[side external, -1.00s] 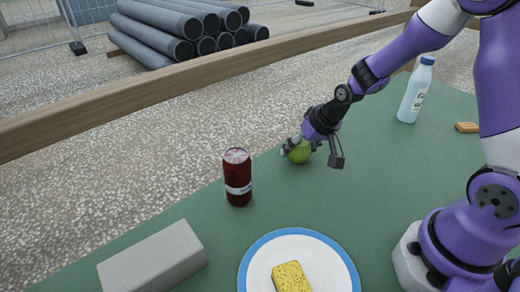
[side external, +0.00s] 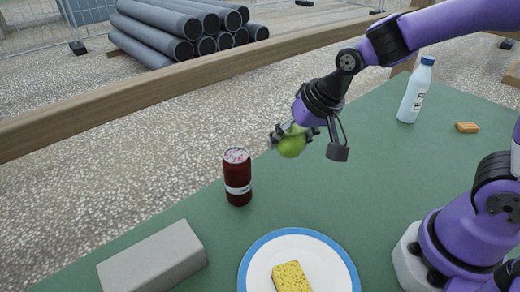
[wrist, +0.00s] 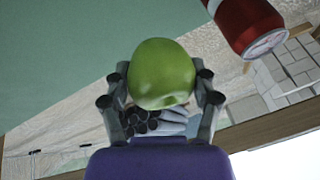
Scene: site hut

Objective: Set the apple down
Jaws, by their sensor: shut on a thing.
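The green apple (side external: 291,143) is held between the fingers of my gripper (side external: 296,134) in the side external view. It hangs above the green table, apart from the surface. In the wrist view the apple (wrist: 162,74) sits between both fingers of my gripper (wrist: 161,88), which are shut on it. The parts of the apple behind the fingers are hidden.
A dark red can (side external: 237,178) stands left of the apple; it also shows in the wrist view (wrist: 247,22). A grey block (side external: 153,260) and a blue-rimmed plate (side external: 252,264) with a yellow sponge (side external: 291,278) lie in front. A bottle (side external: 415,91) stands right. The table's middle (side external: 345,190) is clear.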

